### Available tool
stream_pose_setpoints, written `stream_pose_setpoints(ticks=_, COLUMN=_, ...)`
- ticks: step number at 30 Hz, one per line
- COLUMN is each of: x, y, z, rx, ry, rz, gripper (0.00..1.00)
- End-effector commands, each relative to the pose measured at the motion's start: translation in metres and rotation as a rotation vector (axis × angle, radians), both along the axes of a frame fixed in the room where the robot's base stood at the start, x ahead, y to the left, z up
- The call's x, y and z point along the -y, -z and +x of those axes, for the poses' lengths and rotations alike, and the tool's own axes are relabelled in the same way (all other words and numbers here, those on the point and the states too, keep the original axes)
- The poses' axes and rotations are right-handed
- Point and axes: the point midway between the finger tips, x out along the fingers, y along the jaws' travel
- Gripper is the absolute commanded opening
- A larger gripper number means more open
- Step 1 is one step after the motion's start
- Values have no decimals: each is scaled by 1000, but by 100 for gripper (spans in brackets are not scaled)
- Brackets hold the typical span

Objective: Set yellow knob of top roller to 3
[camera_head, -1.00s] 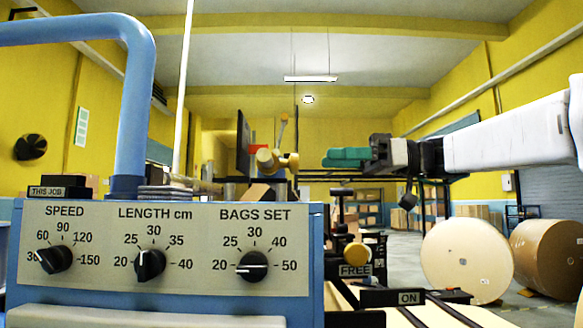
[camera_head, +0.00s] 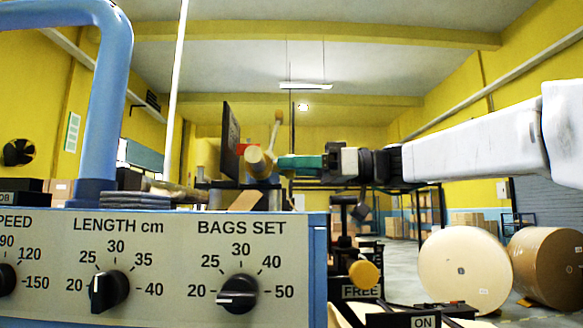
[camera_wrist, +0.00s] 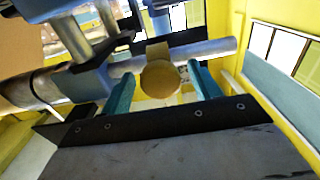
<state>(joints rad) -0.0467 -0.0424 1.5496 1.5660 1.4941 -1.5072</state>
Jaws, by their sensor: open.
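A yellow knob (camera_head: 258,162) sits on the upper roller assembly in the head view. In the wrist view a round yellow knob (camera_wrist: 160,78) faces me between the two teal fingers, in front of a grey metal roller (camera_wrist: 217,49). My gripper (camera_head: 284,163) comes in from the right, its teal fingertips close to the knob. In the wrist view my gripper (camera_wrist: 163,86) is open, with a finger on each side of the knob and visible gaps. Whether the tips reach past the knob's face is unclear. No scale or number can be read on the knob.
A control panel (camera_head: 170,225) with black SPEED, LENGTH and BAGS SET dials fills the lower left. A second yellow knob (camera_head: 364,274) is by a FREE label (camera_head: 361,292). A dark upright plate (camera_head: 230,140) stands left of the upper knob. Large paper rolls (camera_head: 465,270) stand at right.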

Motion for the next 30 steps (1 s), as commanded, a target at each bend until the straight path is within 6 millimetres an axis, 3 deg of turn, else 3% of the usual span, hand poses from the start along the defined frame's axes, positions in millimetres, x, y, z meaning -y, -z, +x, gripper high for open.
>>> stream_pose_setpoints(ticks=11, x=-4, y=0, z=1, rx=0, ry=4, rz=0, gripper=59)
stream_pose_setpoints(ticks=15, x=-4, y=0, z=1, rx=0, ry=4, rz=0, gripper=20)
stream_pose_setpoints(ticks=17, x=-4, y=0, z=1, rx=0, ry=4, rz=0, gripper=3)
stream_pose_setpoints(ticks=18, x=-4, y=0, z=1, rx=0, ry=4, rz=0, gripper=0)
stream_pose_setpoints(ticks=30, x=-5, y=0, z=-30, rx=0, ry=4, rz=0, gripper=0)
